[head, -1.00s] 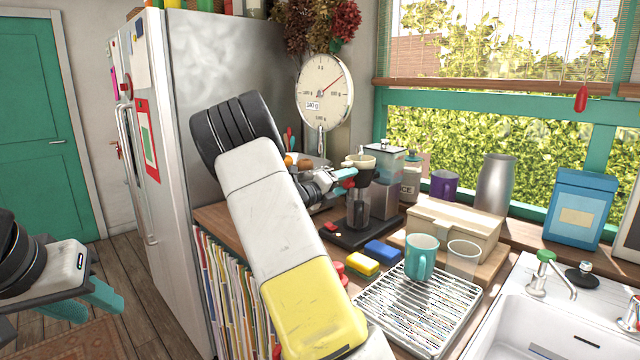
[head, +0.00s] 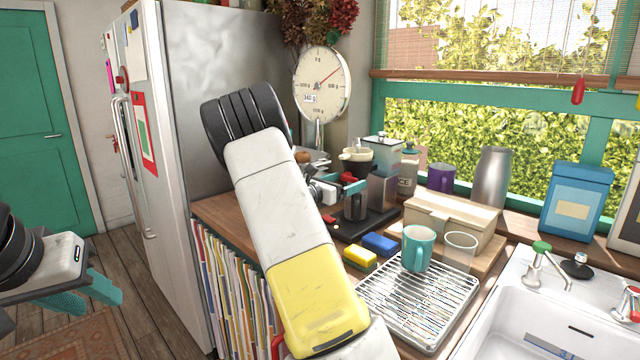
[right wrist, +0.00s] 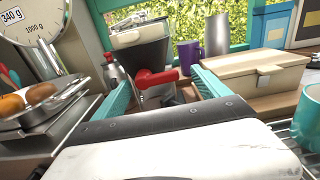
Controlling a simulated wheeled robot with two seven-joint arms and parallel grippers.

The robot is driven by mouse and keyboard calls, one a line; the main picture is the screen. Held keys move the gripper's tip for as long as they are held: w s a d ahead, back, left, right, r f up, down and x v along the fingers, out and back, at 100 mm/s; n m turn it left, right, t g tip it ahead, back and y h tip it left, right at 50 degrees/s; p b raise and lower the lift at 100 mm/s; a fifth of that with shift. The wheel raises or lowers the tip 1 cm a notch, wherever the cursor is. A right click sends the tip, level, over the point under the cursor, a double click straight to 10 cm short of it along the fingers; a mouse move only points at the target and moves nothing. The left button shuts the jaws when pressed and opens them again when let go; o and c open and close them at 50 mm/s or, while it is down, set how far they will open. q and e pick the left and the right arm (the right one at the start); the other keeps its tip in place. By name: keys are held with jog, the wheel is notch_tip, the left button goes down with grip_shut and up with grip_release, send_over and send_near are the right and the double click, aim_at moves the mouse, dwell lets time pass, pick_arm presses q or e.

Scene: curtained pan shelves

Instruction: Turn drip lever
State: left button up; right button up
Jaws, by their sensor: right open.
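The drip lever (right wrist: 152,78) is red and shows in the right wrist view between the two teal fingers of my right gripper (right wrist: 163,88). The gripper is open around it, and I see no finger clearly touching it. In the head view the red lever (head: 349,178) sits under the cream and black dripper (head: 358,160) of the drip stand, above a glass carafe (head: 355,206). My right gripper (head: 340,190) is there beside it, partly hidden by my own arm. My left gripper (head: 92,292) is open and empty at the far left, away from the counter.
A scale (head: 322,85) with an orange and other food in its pan stands left of the dripper. A grinder (head: 384,160) is close behind. Sponges (head: 379,244), a teal mug (head: 418,247) on a wire rack (head: 405,318) and a cream box (head: 450,220) stand to the right.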

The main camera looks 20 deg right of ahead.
jog(key=shift+a, duration=0.2)
jog(key=shift+v, duration=0.85)
jog(key=v, duration=0.6)
dwell(0.5)
